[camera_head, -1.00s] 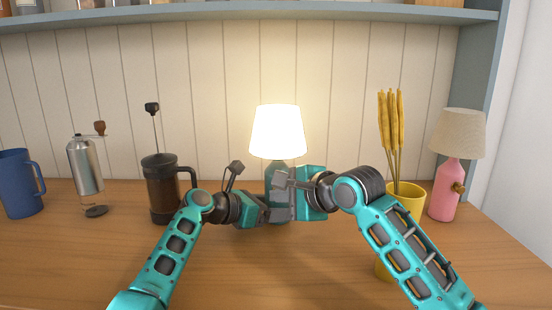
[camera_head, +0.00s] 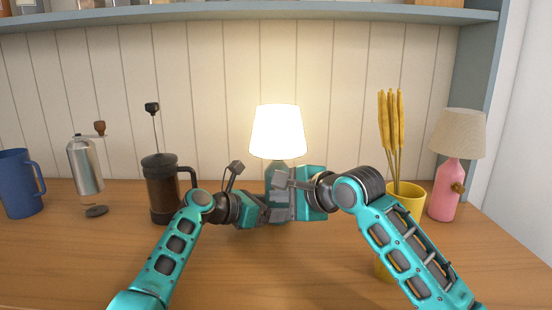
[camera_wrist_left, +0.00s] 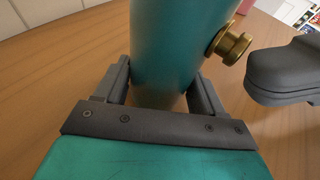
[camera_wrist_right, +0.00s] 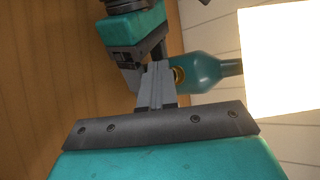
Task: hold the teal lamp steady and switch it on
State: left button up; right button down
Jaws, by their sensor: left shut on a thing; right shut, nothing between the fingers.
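The teal lamp (camera_head: 278,172) stands upright on the counter in the head view, its shade (camera_head: 278,131) glowing bright. Its lower body is mostly hidden behind my grippers. My left gripper (camera_wrist_left: 163,95) is shut around the lamp's teal base (camera_wrist_left: 175,45) in the left wrist view. A brass knob (camera_wrist_left: 230,44) sticks out of the lamp's side. My right gripper (camera_wrist_right: 157,80) is shut and empty, its fingertips close beside the knob (camera_wrist_right: 179,75) in the right wrist view. In the left wrist view the right fingertips (camera_wrist_left: 284,72) are slightly apart from the knob.
A French press (camera_head: 161,190), a grinder (camera_head: 86,165) and a blue mug (camera_head: 18,184) stand at left. At right are a yellow pot (camera_head: 408,198) with tall yellow stems and a pink lamp (camera_head: 443,190). The front middle counter is clear.

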pick_arm(q)
jog(key=shift+f, duration=0.1)
pick_arm(e)
jog(key=shift+w, duration=0.15)
dwell(0.3)
jog(key=shift+w, duration=0.35)
jog(key=shift+s, duration=0.5)
jog(key=s, duration=0.6)
dwell(0.5)
